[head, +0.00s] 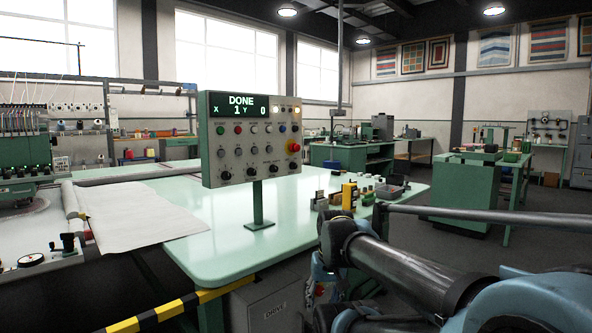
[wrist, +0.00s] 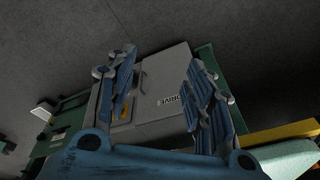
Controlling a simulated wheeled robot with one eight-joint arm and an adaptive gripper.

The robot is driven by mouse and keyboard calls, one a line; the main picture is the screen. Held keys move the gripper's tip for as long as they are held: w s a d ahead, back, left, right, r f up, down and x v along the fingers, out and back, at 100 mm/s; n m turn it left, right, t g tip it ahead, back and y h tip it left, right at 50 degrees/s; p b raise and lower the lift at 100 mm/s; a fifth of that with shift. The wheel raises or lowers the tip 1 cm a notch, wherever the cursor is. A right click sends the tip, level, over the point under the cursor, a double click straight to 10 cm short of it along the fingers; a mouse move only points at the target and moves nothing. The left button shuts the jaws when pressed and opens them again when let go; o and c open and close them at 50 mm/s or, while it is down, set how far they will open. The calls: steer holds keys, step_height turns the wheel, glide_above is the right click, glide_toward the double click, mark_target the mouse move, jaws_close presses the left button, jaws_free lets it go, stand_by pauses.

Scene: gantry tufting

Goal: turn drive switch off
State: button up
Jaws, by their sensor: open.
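A grey cabinet with the label DRIVE (head: 275,305) stands below the table's near edge in the head view. In the wrist view the same grey cabinet (wrist: 158,72) lies beyond my gripper, its DRIVE label upside down beside the right finger. A small yellow patch (wrist: 124,113) shows on the cabinet beside the left finger; I cannot tell whether the switch is there or which way it is set. My gripper (wrist: 160,60) is open, its blue fingers spread in front of the cabinet with nothing visible between them. In the head view my arm mostly hides the gripper.
A control panel (head: 251,140) reading DONE stands on a pale green table (head: 210,248). A black-and-yellow striped bar (head: 180,306) runs along the near side. Small items and a grey bin (head: 388,191) sit at the table's right end. Dark floor lies to the right.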

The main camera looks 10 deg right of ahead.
steer(key=w+a+r+m+t+y, duration=0.2)
steer(key=w+a+r+m+y, duration=0.25)
steer(key=w+r+m, duration=0.55)
steer(key=m+t+y, duration=0.6)
steer(key=m+t, duration=0.4)
steer(key=m, duration=0.4)
glide_toward(296, 166)
steer(key=shift+h, duration=0.25)
steer(key=x, duration=0.9)
steer(key=shift+a+r, duration=0.2)
steer(key=shift+a, duration=0.15)
steer(key=c, duration=1.1)
